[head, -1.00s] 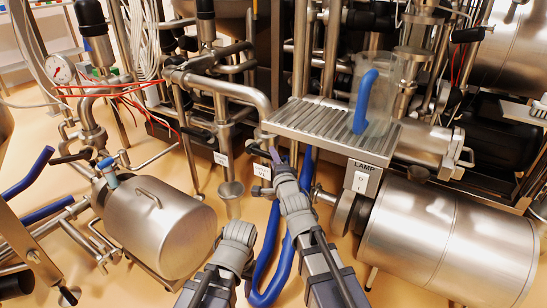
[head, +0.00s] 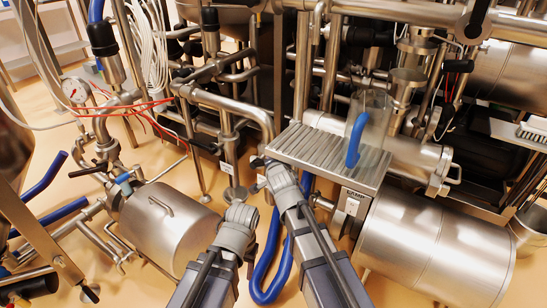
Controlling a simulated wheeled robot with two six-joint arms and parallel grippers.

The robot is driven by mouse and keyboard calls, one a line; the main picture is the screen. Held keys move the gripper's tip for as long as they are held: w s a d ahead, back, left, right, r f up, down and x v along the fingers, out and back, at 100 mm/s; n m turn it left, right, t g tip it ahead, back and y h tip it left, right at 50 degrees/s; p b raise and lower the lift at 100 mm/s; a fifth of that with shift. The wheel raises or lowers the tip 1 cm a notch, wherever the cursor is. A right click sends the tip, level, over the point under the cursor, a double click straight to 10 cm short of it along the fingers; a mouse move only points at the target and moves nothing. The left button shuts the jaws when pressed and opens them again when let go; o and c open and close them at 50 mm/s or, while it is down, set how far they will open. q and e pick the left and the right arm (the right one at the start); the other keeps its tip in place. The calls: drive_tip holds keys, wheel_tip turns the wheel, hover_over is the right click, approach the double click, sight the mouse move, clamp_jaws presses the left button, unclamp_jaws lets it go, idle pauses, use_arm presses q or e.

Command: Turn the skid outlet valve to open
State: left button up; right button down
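My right gripper (head: 268,163) is at the pipework just left of the ribbed metal shelf, beside a vertical pipe. Its fingers are small and partly hidden by its own wrist, so I cannot tell whether they are open or touching a handle. My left gripper (head: 240,212) is lower and to the left, in front of the pipe stand. Its fingers are hidden behind its wrist. A small white tag (head: 227,166) hangs on the pipework left of my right gripper. I cannot pick out the skid outlet valve for certain; the pipework at my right gripper is partly covered.
The ribbed shelf (head: 330,150) holds a clear jug (head: 374,118) with a blue handle. A blue hose (head: 268,262) loops between my arms.

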drive_tip(key=shift+a+r, duration=0.1)
idle(0.4)
drive_tip(key=c, duration=0.7)
unclamp_jaws()
